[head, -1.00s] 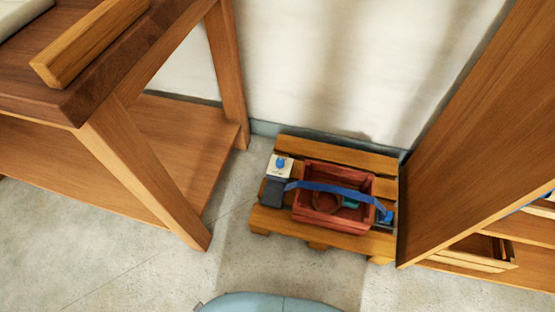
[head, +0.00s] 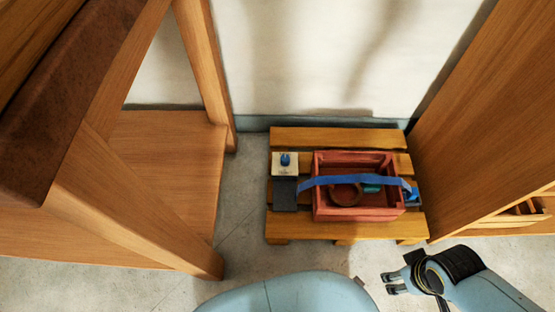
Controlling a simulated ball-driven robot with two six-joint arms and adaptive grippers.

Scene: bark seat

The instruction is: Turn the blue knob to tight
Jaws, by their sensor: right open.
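The blue knob (head: 285,160) sits on a small pale plate (head: 280,170) at the back left of a low wooden pallet (head: 338,137). Its pointer and the plate's markings are too small to read. My right gripper (head: 388,282) is at the lower right, in front of the pallet. It is open and empty, and well apart from the knob. My left gripper is not in view.
A red crate (head: 360,212) stands on the pallet under a blue strap (head: 350,180), with a dark block (head: 285,194) beside it. A wooden bench (head: 150,180) is at left, a wooden cabinet (head: 490,110) at right. Bare floor lies in front.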

